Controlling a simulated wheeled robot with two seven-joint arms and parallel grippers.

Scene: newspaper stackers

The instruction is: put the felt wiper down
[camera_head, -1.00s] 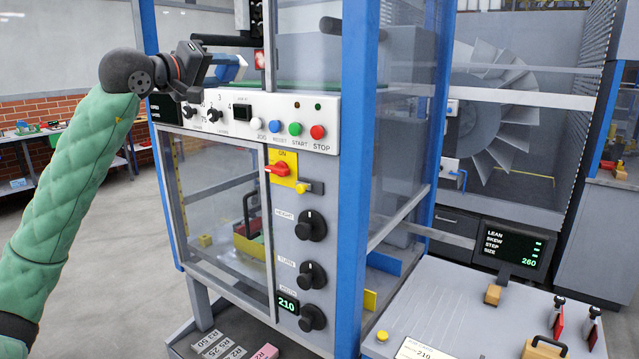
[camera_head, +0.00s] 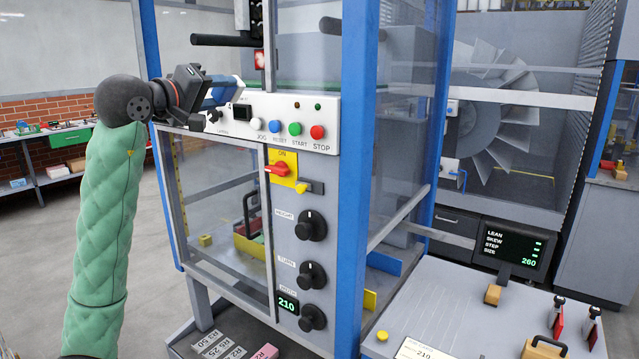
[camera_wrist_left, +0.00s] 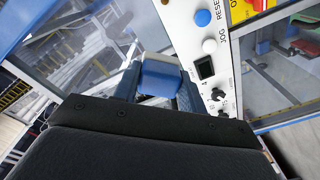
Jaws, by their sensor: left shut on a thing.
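The felt wiper (camera_wrist_left: 160,82) shows in the left wrist view as a blue block with a pale strip along its far edge. My left gripper (camera_head: 218,94) is shut on it, with a dark finger on each side in the left wrist view. In the head view the blue wiper (camera_head: 229,90) sticks out to the right of the gripper, in front of the upper left part of the white control panel (camera_head: 285,107). Whether it touches the panel cannot be told. My right gripper is not in view.
The panel carries a row of coloured buttons, with a red switch (camera_head: 280,169) and several black knobs below. A blue frame post (camera_head: 352,180) stands to the right. A grey worktop (camera_head: 455,315) at lower right holds a screen (camera_head: 512,248) and small items.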

